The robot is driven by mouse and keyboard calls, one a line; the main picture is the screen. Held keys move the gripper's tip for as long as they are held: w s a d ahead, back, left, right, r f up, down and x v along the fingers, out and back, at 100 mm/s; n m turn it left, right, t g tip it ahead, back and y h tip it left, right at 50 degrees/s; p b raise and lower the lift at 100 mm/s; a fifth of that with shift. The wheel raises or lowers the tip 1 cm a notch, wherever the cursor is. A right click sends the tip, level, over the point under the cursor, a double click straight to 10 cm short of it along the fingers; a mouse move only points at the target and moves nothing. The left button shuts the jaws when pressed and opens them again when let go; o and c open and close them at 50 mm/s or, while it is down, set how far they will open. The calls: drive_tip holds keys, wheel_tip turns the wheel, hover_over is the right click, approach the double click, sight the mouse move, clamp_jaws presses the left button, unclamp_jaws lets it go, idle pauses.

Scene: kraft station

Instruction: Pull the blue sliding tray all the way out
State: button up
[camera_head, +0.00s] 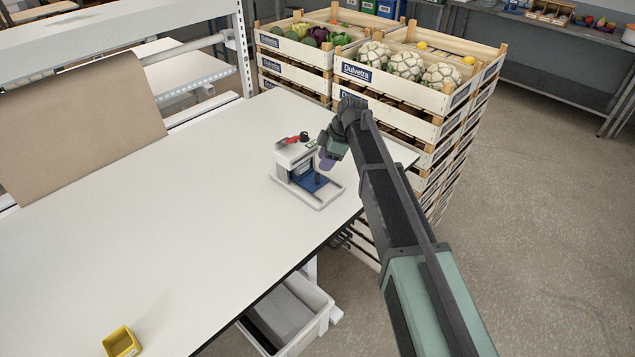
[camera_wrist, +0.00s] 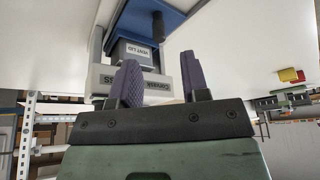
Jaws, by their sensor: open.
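A small white machine (camera_head: 296,154) with a red part and a black knob on top stands near the right edge of the white table. Its blue sliding tray (camera_head: 312,181) shows low at its front, above a pale base plate; it also shows in the wrist view (camera_wrist: 185,22). A dark upright handle (camera_wrist: 158,27) stands at the tray. My gripper (camera_head: 325,162), with purple fingers, is beside the machine's right side in the head view. In the wrist view my gripper (camera_wrist: 158,65) is open, its fingers apart with nothing held; the handle appears beyond the fingertips. Contact cannot be told.
A yellow bin (camera_head: 121,343) sits at the table's front left. Brown paper (camera_head: 80,125) hangs at the back left. Stacked wooden crates of vegetables (camera_head: 405,85) stand close behind the table's right end. A white bin (camera_head: 290,315) is below the front edge. The table's middle is clear.

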sight(318, 174)
drive_tip(key=b+x, duration=0.5)
drive_tip(key=x, duration=0.2)
drive_tip(key=shift+d+f, duration=0.1)
drive_tip(key=shift+f, duration=0.05)
drive_tip(key=shift+r, duration=0.2)
drive_tip(key=shift+c, duration=0.2)
clamp_jaws()
